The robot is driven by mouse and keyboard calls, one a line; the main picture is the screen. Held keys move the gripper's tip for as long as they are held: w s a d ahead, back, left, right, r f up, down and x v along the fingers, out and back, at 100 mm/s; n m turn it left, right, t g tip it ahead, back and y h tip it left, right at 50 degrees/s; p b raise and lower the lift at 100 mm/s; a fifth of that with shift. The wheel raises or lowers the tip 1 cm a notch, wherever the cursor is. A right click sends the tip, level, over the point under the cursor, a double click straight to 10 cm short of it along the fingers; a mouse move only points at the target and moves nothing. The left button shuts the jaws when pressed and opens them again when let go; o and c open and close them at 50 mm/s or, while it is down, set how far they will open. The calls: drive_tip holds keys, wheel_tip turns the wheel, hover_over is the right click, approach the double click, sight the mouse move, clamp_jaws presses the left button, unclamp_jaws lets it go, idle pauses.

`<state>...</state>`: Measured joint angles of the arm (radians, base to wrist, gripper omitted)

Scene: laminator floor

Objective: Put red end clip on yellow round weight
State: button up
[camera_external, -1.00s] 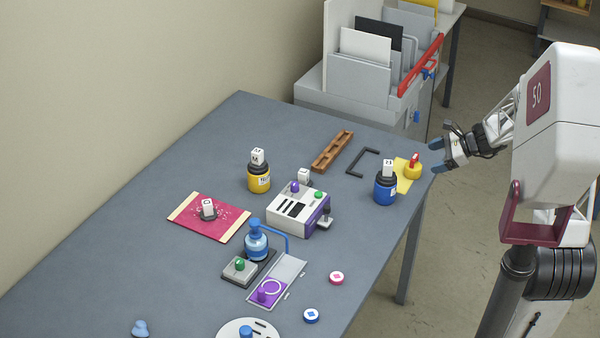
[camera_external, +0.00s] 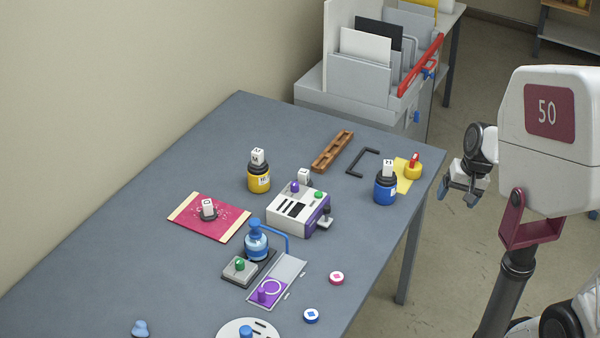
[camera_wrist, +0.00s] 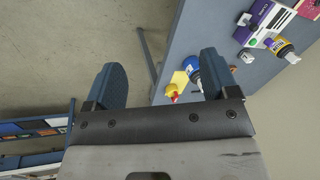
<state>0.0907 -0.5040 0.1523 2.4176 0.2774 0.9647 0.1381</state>
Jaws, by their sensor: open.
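The yellow round weight (camera_external: 413,173) stands at the far right corner of the table, at the edge of a yellow sheet. The small red end clip (camera_external: 415,158) shows upright on top of it and appears to rest there. In the wrist view the red clip (camera_wrist: 172,89) shows small between my fingers, near the yellow patch; exact contact is too small to tell. My gripper (camera_external: 457,197) is open and empty, off the table's right edge and to the right of the weight. Its two blue fingers (camera_wrist: 162,80) are wide apart in the wrist view.
A blue bottle (camera_external: 385,188) stands left of the weight, on the yellow sheet's near side. A black bracket (camera_external: 362,162) and a brown wooden rack (camera_external: 332,151) lie further left. A white-purple device (camera_external: 298,208) and a yellow bottle (camera_external: 259,179) stand mid-table. Open floor lies under my gripper.

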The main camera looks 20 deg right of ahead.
drive_tip(key=s+d+r+n+t+h, duration=0.1)
drive_tip(key=s+n+h, duration=0.1)
drive_tip(key=s+n, duration=0.2)
drive_tip(key=s, duration=0.2)
drive_tip(key=shift+s+h, duration=0.3)
drive_tip(key=shift+s, duration=0.1)
idle(0.9)
